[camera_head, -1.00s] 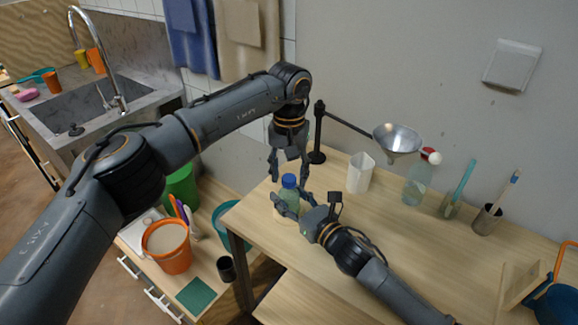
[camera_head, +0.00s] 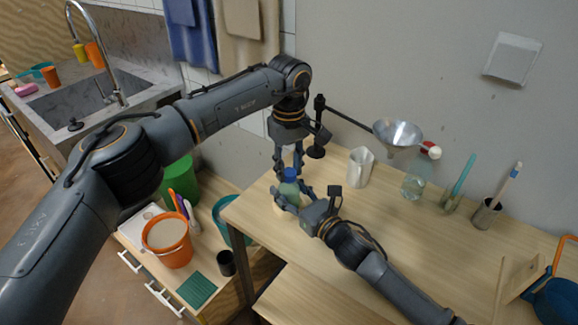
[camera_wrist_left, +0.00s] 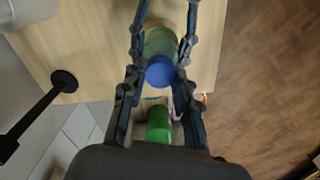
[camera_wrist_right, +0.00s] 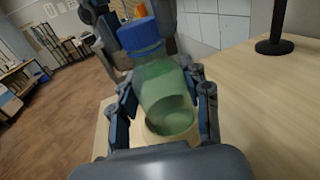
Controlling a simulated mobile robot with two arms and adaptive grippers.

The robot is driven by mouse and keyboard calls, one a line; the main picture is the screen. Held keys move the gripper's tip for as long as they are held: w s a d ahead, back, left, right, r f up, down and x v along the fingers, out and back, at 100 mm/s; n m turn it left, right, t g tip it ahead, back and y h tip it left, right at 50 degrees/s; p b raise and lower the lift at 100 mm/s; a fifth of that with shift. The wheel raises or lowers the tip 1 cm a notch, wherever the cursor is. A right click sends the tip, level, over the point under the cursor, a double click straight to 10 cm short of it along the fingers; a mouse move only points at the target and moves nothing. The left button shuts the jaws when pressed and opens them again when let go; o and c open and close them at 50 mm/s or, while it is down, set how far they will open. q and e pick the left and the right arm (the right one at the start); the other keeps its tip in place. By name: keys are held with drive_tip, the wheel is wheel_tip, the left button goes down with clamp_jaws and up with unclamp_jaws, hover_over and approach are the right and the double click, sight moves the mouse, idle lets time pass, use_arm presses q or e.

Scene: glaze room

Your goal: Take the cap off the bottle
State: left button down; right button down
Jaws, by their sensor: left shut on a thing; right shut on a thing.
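The bottle (camera_head: 290,188) is green and see-through, with a blue cap (camera_head: 290,174) on its top. It stands near the left end of the wooden table, on a pale round base (camera_wrist_right: 152,134). My right gripper (camera_head: 294,196) is shut on the bottle's body from the right; the right wrist view shows the green body (camera_wrist_right: 165,92) between its fingers. My left gripper (camera_head: 288,168) points down from above and is shut on the blue cap, which shows between its fingers in the left wrist view (camera_wrist_left: 160,71). The cap sits on the bottle; the fingers partly hide both.
A funnel (camera_head: 398,134) on a black stand is behind the bottle. An orange bucket (camera_head: 168,240) is on the lower surface at left. The table front is clear.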

use_arm(q)
drive_tip(key=n, duration=1.3)
drive_tip(key=shift+n, duration=0.3)
drive_tip(key=n, duration=2.1)
drive_tip(key=shift+r+n, duration=0.1)
drive_tip(key=shift+n, duration=0.3)
drive_tip(key=n, duration=0.9)
drive_tip(key=shift+n, duration=0.4)
